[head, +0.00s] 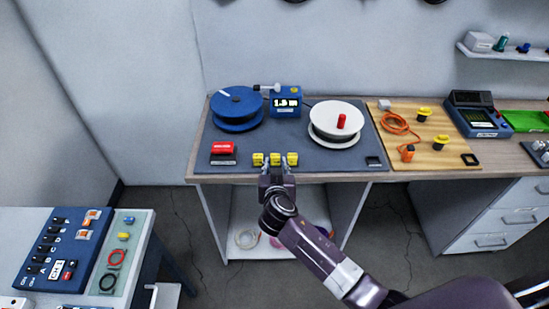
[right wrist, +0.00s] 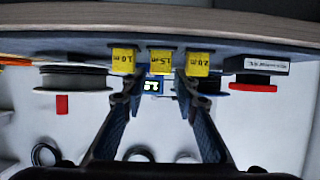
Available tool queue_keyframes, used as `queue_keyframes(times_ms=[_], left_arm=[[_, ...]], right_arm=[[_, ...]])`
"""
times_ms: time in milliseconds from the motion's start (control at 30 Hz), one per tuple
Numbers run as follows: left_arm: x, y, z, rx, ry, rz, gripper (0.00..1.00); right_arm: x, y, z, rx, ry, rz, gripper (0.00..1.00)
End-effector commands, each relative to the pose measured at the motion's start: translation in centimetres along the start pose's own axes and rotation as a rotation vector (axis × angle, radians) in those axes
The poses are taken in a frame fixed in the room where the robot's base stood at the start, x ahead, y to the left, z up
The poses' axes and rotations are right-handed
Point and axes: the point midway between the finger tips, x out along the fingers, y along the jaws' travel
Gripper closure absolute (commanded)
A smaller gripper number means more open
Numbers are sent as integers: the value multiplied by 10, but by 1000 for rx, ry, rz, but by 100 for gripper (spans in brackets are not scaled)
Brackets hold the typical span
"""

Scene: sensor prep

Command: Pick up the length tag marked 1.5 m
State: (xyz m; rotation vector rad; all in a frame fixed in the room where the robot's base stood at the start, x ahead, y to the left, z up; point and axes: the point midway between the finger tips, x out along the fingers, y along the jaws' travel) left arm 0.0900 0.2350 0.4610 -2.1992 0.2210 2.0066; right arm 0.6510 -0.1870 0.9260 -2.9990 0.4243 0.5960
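Three yellow length tags stand in a row at the front edge of the grey mat. The middle one is the 1.5 m tag (head: 275,159), and its marking reads in the right wrist view (right wrist: 160,61). The 1.0 m tag (right wrist: 124,60) and the 2.0 m tag (right wrist: 198,62) flank it. My right gripper (head: 277,167) is in front of the middle tag. Its fingers are spread, one toward each side of that tag in the right wrist view (right wrist: 157,82). Nothing is visibly held; I cannot tell whether the fingers touch a tag. My left gripper is out of view.
A blue reel (head: 237,109), a blue display box (head: 286,103) reading 1.5 m and a white reel (head: 338,122) stand behind the tags. A red-topped block (head: 222,153) lies left of them.

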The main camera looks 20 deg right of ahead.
Motion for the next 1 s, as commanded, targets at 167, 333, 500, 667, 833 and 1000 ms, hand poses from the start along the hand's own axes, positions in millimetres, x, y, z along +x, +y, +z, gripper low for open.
queue_keyframes(times_ms=[167,333,500,667,833,1000], left_arm=[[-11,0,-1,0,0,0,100],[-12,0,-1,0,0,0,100],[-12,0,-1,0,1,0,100],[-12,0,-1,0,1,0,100],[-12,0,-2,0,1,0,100],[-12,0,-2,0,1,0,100]], right_arm=[[21,-1,-3,-4,1,0,72],[34,-1,-1,-2,0,-1,72],[37,-1,0,-2,-1,-2,72],[37,-1,0,-2,-1,-2,75],[37,-1,0,-1,-1,-1,93],[37,-1,0,-1,-1,-1,94]])
